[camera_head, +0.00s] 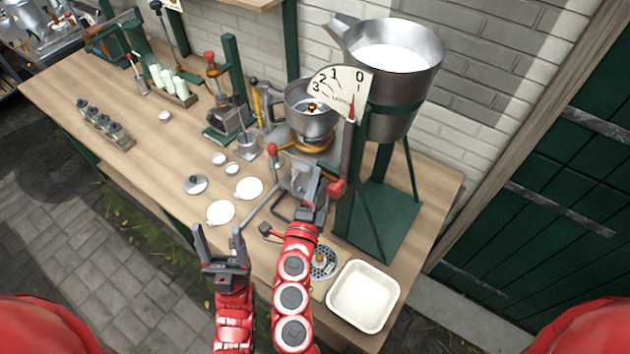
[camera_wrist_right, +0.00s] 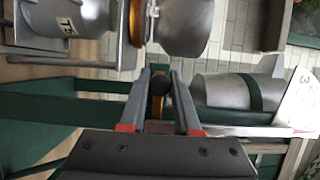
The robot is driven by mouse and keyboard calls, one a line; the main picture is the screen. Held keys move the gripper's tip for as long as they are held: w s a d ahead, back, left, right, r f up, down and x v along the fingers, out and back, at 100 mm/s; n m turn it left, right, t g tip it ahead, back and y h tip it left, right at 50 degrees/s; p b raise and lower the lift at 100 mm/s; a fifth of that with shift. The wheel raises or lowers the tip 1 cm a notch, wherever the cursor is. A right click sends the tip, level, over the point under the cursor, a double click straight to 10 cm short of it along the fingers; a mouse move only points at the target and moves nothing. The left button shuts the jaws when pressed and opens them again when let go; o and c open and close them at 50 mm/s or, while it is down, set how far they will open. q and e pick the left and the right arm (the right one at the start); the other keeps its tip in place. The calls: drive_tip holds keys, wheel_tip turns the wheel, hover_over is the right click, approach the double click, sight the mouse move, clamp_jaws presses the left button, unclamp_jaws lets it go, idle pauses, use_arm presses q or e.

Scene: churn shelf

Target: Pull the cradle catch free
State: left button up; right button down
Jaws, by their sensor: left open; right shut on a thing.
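A grey metal cradle (camera_head: 292,182) stands on the bench left of the green tank stand. My right gripper (camera_head: 322,184) reaches to its right side, close to the stand's post. In the right wrist view my right gripper (camera_wrist_right: 160,88) is shut on a dark round knob (camera_wrist_right: 161,84) with a brass-coloured stem below it. The knob looks like the cradle catch; the fingers hide its sides. In the head view my arm and gripper hide the catch. My left gripper (camera_head: 220,244) is open and empty above the bench's front edge, left of my right arm.
A large metal tank (camera_head: 400,85) with white liquid sits in the green stand (camera_head: 385,225) beside a dial plate (camera_head: 338,90). A pot (camera_head: 308,118) stands behind the cradle. White discs (camera_head: 221,212) lie at left. A cream tray (camera_head: 363,297) stands at front right.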

idle(0.7)
drive_tip(key=w+a, duration=0.1)
drive_tip(key=w+a+b, duration=0.1)
drive_tip(key=a, duration=0.1)
drive_tip(key=shift+a+b, duration=0.1)
drive_tip(key=shift+b, duration=0.2)
drive_tip(key=c, duration=1)
unclamp_jaws()
drive_tip(key=o, duration=0.4)
drive_tip(key=shift+w+a, duration=0.1)
drive_tip(key=shift+a, duration=0.05)
